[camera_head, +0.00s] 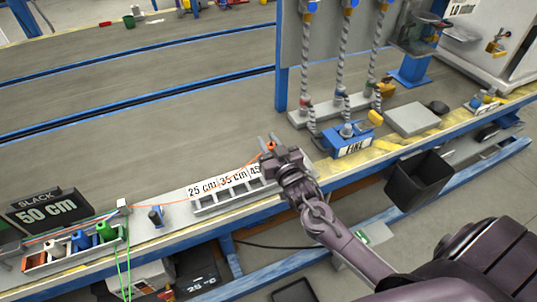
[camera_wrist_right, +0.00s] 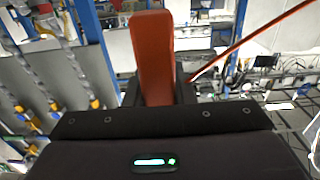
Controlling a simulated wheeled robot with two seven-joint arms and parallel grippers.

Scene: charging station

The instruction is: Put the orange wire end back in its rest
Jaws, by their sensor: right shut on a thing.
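My right gripper (camera_head: 269,145) is above the bench, near the right end of the measuring strip, shut on the orange wire end (camera_wrist_right: 154,55). In the right wrist view, the orange end stands up between the fingers as a long flat block. A thin orange wire (camera_wrist_right: 245,43) runs from it to the upper right. In the head view, the orange wire (camera_head: 225,183) runs left above the strip toward a small white guide block (camera_head: 123,205). I cannot tell which part is its rest. My left gripper is not in view.
The strip (camera_head: 220,200) has labels 25 cm, 35 cm and a partly hidden 45. A spool tray (camera_head: 34,266) and SLACK 50 cm sign (camera_head: 46,211) are at left. A blue FINE block (camera_head: 350,147) is right of my gripper. A black bin (camera_head: 419,178) hangs off the bench edge.

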